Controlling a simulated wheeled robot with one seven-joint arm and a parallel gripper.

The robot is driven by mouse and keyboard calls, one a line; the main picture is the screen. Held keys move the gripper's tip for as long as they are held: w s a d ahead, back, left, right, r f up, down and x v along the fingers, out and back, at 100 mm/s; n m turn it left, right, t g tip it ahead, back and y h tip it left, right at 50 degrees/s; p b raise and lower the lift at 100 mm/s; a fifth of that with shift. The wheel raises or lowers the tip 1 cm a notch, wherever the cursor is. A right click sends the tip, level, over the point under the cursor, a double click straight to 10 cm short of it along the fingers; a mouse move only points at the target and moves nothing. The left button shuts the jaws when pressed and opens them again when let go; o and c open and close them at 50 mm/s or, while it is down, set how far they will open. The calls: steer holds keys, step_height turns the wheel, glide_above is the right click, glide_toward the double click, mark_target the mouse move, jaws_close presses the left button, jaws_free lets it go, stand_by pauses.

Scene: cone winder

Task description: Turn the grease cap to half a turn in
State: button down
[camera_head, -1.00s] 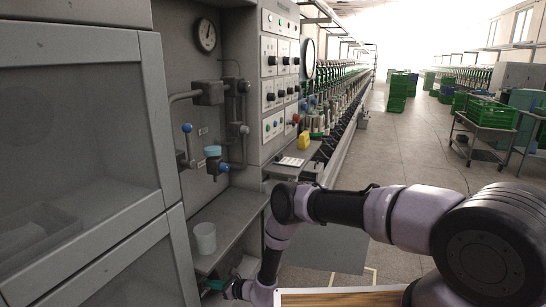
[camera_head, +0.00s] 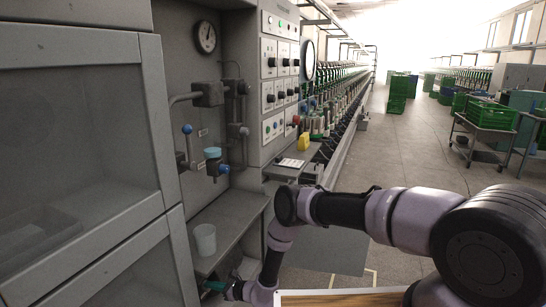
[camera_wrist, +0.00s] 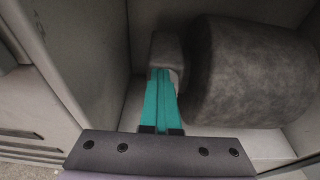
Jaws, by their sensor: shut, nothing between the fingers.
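My gripper (camera_head: 213,286) is low at the bottom of the head view, below the grey shelf and beside the glazed cabinet. In the wrist view its teal fingers (camera_wrist: 161,92) are together, with nothing visible held between them. Their tips are near a small grey block-like piece (camera_wrist: 166,48); I cannot tell whether they touch it. A large dark grey cylinder (camera_wrist: 240,70) lies right beside that piece. I cannot tell whether the small piece is the grease cap. No part is clearly recognisable as the grease cap in the head view.
Pale walls (camera_wrist: 75,60) close in around the gripper in the wrist view. In the head view, a white cup (camera_head: 205,239) stands on the grey shelf (camera_head: 237,214). A blue-topped fitting (camera_head: 212,153) and pipes are on the panel above.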

steer(key=shift+w+d, duration=0.35)
steer(key=shift+w, duration=0.3)
steer(key=shift+w+d+f, duration=0.15)
steer(key=shift+w, duration=0.15)
stand_by(0.5)
steer(key=shift+f+v, duration=0.15)
steer(key=shift+v, duration=1.3)
steer(key=shift+f+v, duration=0.15)
steer(key=shift+v, duration=1.35)
steer(key=shift+w+d, duration=0.1)
